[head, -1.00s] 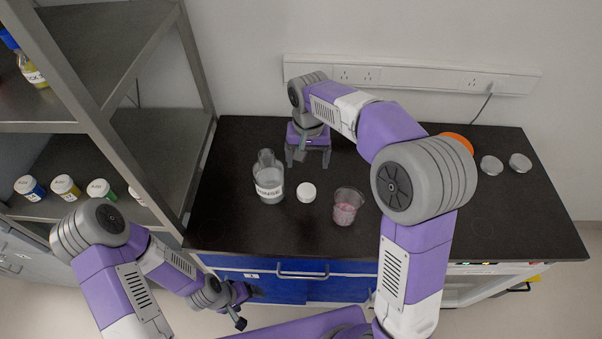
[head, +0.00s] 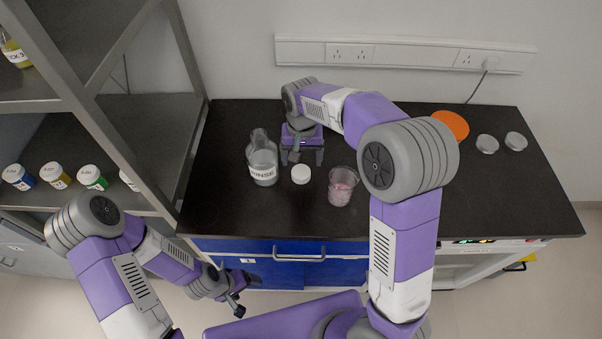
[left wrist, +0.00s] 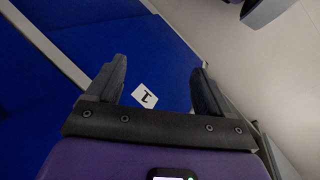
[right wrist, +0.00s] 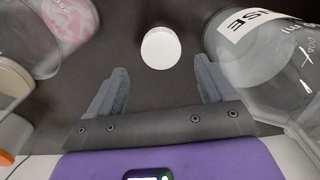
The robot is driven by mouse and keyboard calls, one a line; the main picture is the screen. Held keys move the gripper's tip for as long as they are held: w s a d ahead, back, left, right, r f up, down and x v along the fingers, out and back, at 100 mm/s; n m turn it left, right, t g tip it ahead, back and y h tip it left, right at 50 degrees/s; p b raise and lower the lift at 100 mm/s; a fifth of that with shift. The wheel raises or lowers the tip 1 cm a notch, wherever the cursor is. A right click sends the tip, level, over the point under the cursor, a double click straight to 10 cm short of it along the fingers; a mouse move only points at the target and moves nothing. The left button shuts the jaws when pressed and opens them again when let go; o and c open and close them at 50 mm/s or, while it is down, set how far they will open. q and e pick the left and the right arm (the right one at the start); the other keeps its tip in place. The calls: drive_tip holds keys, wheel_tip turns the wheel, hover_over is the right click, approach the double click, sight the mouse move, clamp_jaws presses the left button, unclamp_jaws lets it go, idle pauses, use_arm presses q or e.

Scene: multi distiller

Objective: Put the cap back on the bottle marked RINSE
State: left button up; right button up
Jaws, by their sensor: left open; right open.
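The bottle marked RINSE (head: 262,160) stands upright and uncapped on the dark bench in the head view; it also shows at the right of the right wrist view (right wrist: 262,50). A white cap (head: 300,174) lies on the bench just right of the bottle, and in the right wrist view (right wrist: 160,48) it sits ahead of the fingers. My right gripper (head: 302,160) is open and empty, behind the cap and pointing down; its two fingers (right wrist: 158,88) show apart. My left gripper (head: 238,296) is open and empty in front of the blue drawers, below the bench top; its fingers (left wrist: 160,88) are apart.
A beaker with pink contents (head: 342,186) stands right of the cap. An orange disc (head: 452,125) and two pale round items (head: 487,144) lie at the back right. A metal shelf (head: 150,140) with small jars stands left. The front of the bench (head: 260,215) is clear.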

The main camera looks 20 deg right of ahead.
sight(301, 171)
drive_tip(key=f, duration=0.1)
drive_tip(key=f+b, duration=0.1)
drive_tip(key=f, duration=0.1)
drive_tip(key=f+b, duration=0.1)
drive_tip(key=shift+s+a+f, duration=0.2)
drive_tip(key=shift+s, duration=0.05)
drive_tip(key=shift+f, duration=0.45)
drive_tip(key=shift+r, duration=0.1)
drive_tip(key=c, duration=1.1)
